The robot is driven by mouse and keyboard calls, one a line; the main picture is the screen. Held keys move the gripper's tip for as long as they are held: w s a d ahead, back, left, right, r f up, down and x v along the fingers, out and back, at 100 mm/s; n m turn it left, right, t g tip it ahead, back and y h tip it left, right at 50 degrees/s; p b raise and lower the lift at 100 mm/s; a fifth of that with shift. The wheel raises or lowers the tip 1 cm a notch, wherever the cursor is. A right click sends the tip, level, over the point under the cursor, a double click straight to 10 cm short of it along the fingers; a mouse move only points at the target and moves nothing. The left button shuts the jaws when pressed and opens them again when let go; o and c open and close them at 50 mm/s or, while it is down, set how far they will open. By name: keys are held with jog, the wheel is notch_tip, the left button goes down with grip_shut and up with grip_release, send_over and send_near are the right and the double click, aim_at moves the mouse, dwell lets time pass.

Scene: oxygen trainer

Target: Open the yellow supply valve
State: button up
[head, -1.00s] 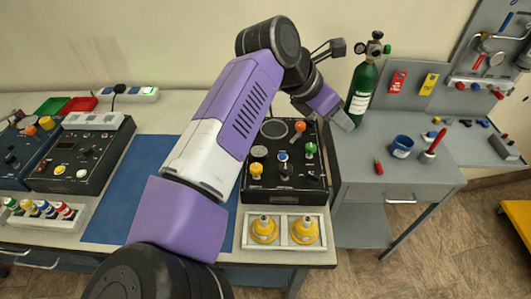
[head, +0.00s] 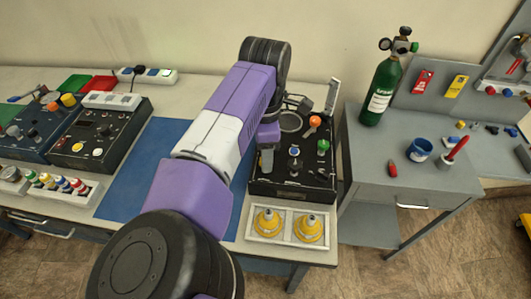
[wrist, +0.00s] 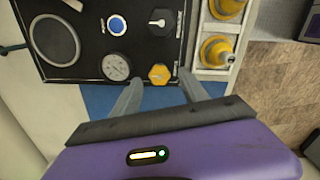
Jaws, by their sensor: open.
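The yellow supply valve (wrist: 159,74) is a small lobed knob at the edge of the black trainer panel (wrist: 90,12), beside a round gauge (wrist: 116,67). My gripper (wrist: 162,88) is open and empty in the wrist view. Its two fingers point toward the valve, one to each side of it in the picture; contact cannot be told.
A tray (head: 288,210) with two yellow fittings (head: 308,228) lies in front of the panel. A blue mat (head: 130,190) lies to its left. Orange (head: 315,121) and green (head: 323,145) knobs stand on the panel's right side. A green cylinder (head: 380,95) stands on the grey side bench.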

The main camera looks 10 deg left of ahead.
jog(key=shift+f, duration=0.9)
grip_shut()
jog(key=shift+n, duration=0.4)
jog(key=n, duration=0.4)
jog(key=shift+r+n, duration=0.1)
jog(key=shift+n, duration=0.2)
jog(key=n+p, duration=0.1)
jog(key=n, duration=0.5)
jog(key=shift+n, duration=0.3)
jog(key=n+p, duration=0.1)
jog(key=n, duration=0.5)
jog(key=shift+r+p, duration=0.1)
jog(key=shift+p, duration=0.3)
jog(key=n+p, duration=0.2)
jog(key=n, duration=0.3)
jog(key=shift+w+n, duration=0.1)
jog(key=shift+n, duration=0.3)
